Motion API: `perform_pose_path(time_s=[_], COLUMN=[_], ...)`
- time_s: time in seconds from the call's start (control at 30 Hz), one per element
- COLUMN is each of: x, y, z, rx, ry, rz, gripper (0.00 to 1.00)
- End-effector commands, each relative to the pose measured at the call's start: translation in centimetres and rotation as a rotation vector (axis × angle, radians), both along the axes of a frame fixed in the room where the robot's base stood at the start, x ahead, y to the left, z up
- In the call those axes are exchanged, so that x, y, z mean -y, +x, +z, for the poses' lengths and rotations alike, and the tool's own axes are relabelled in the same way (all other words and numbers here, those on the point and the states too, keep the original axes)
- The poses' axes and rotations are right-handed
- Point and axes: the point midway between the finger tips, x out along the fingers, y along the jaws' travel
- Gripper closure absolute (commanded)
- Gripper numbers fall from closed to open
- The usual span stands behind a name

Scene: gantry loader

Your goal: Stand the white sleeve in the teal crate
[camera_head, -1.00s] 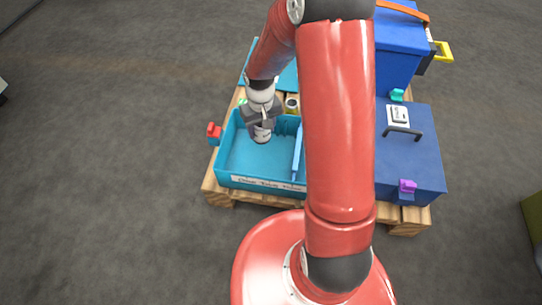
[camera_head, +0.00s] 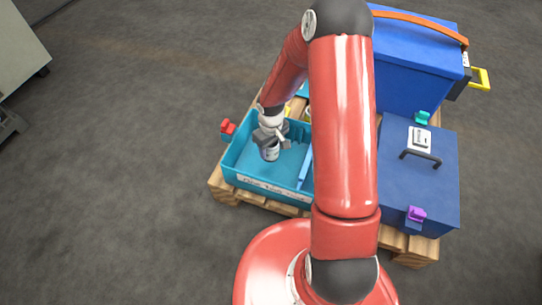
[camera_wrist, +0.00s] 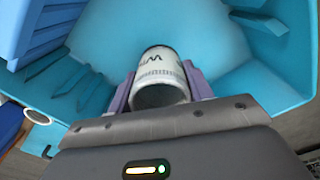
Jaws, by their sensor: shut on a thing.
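The white sleeve (camera_wrist: 157,72), a short hollow cylinder with dark lettering, is between the fingers of my gripper (camera_wrist: 160,92) in the wrist view. My gripper is shut on it. In the head view my gripper (camera_head: 269,143) holds the sleeve (camera_head: 271,153) over the inside of the teal crate (camera_head: 238,153). Whether the sleeve touches the crate floor cannot be told. The crate's floor and walls (camera_wrist: 265,85) surround the sleeve in the wrist view. My arm hides the right part of the crate in the head view.
A blue divider (camera_head: 306,168) stands in the crate right of the sleeve. A blue box with a black handle (camera_head: 415,180) and a taller blue bin (camera_head: 415,65) stand at the right on the wooden pallet (camera_head: 225,188). A red clip (camera_head: 228,127) sits at the crate's left edge.

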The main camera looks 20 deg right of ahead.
Motion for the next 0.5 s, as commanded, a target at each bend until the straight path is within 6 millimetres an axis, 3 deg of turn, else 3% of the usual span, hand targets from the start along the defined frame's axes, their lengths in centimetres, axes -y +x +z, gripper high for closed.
perform_pose_path(time_s=[0.3, 0.5], x=[0.0, 0.0], y=[-0.1, 0.0], z=[-3.8, -4.3], rx=[-0.002, 0.001], ry=[0.0, 0.0], rz=[0.0, -0.001], gripper=[0.86, 0.86])
